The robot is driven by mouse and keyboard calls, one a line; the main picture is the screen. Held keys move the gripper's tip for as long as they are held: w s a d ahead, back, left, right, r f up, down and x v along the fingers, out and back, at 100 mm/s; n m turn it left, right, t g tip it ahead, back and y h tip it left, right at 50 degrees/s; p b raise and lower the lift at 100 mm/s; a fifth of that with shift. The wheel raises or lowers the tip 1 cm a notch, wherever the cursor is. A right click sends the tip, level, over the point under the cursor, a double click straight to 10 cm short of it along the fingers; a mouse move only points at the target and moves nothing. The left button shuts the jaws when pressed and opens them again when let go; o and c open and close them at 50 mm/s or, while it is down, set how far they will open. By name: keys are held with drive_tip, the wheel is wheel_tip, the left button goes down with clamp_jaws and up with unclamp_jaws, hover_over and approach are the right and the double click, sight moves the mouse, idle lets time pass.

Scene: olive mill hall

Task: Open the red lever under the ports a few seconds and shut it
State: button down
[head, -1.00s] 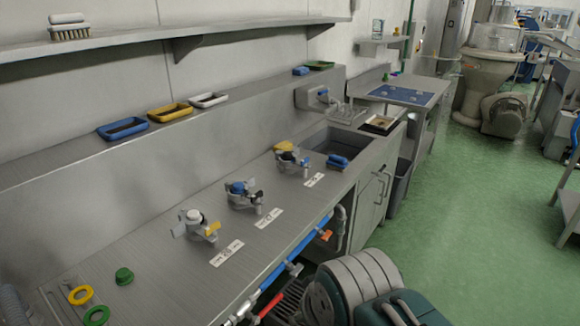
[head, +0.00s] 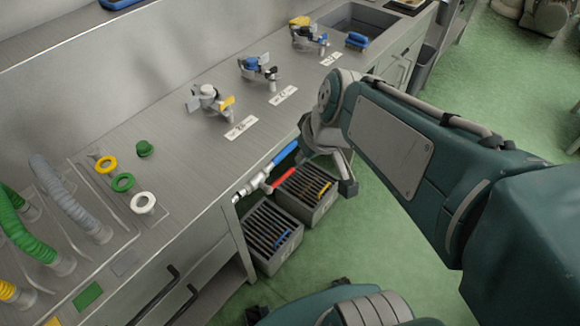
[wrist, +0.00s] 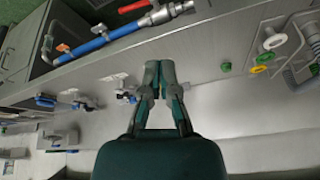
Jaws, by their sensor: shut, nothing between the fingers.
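The red lever (head: 279,180) sits on a steel valve in a blue pipe (head: 285,153) below the counter's front edge. The lever slants out from the valve beside the pipe. In the wrist view the lever (wrist: 132,7) is at the top edge. My gripper (wrist: 160,72) is shut and empty in front of the counter, apart from the lever. In the head view my arm comes in from the right. The ports stand on the counter with white labels: one grey and yellow (head: 208,101), one blue (head: 257,70), one yellow and blue (head: 308,34).
Dark slatted crates (head: 268,238) stand on the floor below the valve. Coloured rings (head: 123,182) and ribbed hoses (head: 70,198) are at the counter's left. Green floor (head: 400,260) is open at the right.

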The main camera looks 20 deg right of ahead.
drive_tip(key=w+d+f+n+y, duration=0.2)
drive_tip(key=w+d+f, duration=0.1)
drive_tip(key=w+f, duration=0.6)
drive_tip(key=n+y, duration=0.1)
drive_tip(key=n, duration=0.1)
approach(287, 175)
drive_tip(key=x, duration=0.8)
drive_tip(key=shift+w+r, duration=0.1)
drive_tip(key=s+a+f+m+g+y, duration=0.3)
drive_tip(key=a+f+m+g+y, duration=0.1)
drive_tip(key=f+y, duration=0.5)
drive_tip(key=shift+a+f+m+g+y, duration=0.4)
drive_tip(key=shift+g+y, duration=0.2)
drive_tip(key=shift+y, duration=0.3)
drive_tip(key=shift+s+a, duration=0.1)
drive_tip(key=shift+s, duration=0.05)
